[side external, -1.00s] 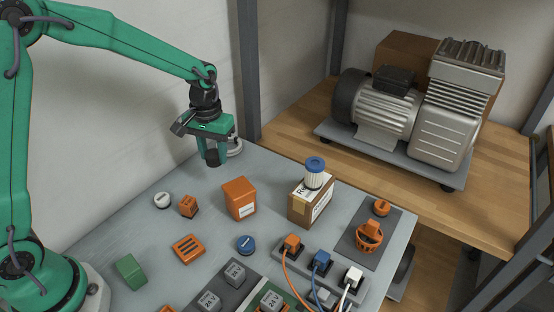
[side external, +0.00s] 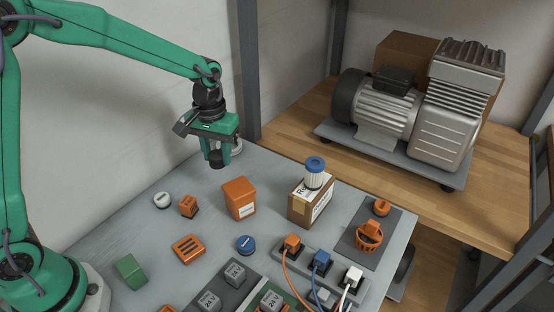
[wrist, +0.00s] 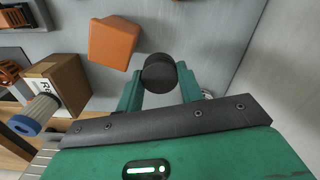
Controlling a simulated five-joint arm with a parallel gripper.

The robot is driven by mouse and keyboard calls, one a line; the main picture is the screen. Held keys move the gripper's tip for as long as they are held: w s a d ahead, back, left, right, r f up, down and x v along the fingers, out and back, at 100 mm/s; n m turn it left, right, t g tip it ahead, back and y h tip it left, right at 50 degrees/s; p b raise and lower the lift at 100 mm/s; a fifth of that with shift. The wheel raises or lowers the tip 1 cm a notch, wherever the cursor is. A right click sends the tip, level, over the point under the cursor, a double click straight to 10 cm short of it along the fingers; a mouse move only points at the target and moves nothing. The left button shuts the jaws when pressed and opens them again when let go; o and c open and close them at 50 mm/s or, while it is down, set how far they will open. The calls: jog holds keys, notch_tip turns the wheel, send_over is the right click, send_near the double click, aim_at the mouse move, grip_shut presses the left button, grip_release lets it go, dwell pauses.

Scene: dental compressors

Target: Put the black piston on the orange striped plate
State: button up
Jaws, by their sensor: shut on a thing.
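The black piston (side external: 217,161) is a dark short cylinder held between the fingertips of my gripper (side external: 218,154), above the far part of the grey table. The wrist view also shows the piston (wrist: 159,72) between the two green fingers of my gripper (wrist: 161,88). The orange striped plate (side external: 188,249) lies flat on the table in the side external view. It has dark stripes and nothing on it. It is nearer the front than my gripper and a little to the left. I do not see it in the wrist view.
An orange box (side external: 239,198), a small orange block (side external: 188,207) and a white round piece (side external: 163,201) stand between gripper and plate. A blue round piece (side external: 246,245) and green block (side external: 131,271) flank the plate. A cardboard box with a filter (side external: 311,202) stands right.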

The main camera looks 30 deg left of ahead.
jog(key=s+d+r, duration=0.3)
jog(key=s+d, duration=0.7)
jog(key=s, duration=0.2)
jog(key=s+d, duration=0.2)
jog(key=s, duration=1.2)
jog(key=shift+s+d+f+m, duration=0.2)
jog(key=shift+s+f+m, duration=0.1)
jog(key=shift+f+m, duration=0.15)
send_over(189, 246)
notch_tip(189, 246, down, 7)
jog(key=shift+f, duration=0.1)
jog(key=shift+f, duration=1.95)
